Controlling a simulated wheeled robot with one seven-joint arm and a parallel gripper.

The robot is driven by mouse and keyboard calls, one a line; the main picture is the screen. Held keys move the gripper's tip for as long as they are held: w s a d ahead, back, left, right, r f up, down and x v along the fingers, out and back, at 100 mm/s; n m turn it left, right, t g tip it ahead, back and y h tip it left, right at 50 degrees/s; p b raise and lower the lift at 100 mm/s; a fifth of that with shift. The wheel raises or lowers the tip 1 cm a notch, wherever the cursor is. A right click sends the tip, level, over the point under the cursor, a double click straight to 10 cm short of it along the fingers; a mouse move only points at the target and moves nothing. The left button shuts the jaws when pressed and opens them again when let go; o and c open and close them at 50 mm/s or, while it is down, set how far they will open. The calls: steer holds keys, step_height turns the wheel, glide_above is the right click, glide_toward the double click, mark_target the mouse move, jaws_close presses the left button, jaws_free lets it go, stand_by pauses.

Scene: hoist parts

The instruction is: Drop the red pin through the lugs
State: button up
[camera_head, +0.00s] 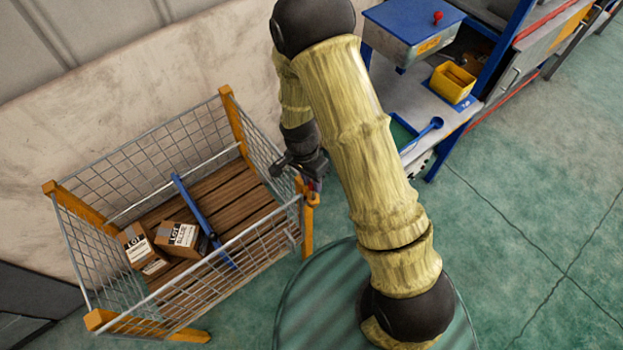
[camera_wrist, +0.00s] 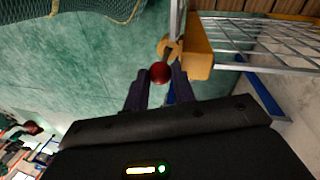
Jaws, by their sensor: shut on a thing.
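The red pin shows in the wrist view as a round red head (camera_wrist: 160,72) between my fingertips. My gripper (camera_wrist: 158,88) is shut on it. Just beyond the pin head is a yellow lug (camera_wrist: 171,48) with an open ring-like end, by the yellow corner post of a wire cage. In the head view my gripper (camera_head: 314,178) is at the cage's right corner, right above the yellow lugs (camera_head: 312,199). The pin's shank is hidden under its head, so I cannot tell whether it is in the lugs.
The wire cage (camera_head: 152,158) has a slatted wooden floor with cartons (camera_head: 178,237) and a blue bar (camera_head: 203,222) in it. At the upper right is a bench with a blue-lidded box (camera_head: 413,18) and a yellow bin (camera_head: 452,82). Green floor (camera_head: 540,200) is clear at right.

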steer(key=shift+s+f+b, duration=0.1)
steer(key=shift+f+b, duration=0.45)
steer(key=shift+f, duration=0.2)
stand_by(0.9)
steer(key=shift+f+b, duration=0.3)
steer(key=shift+f, duration=0.15)
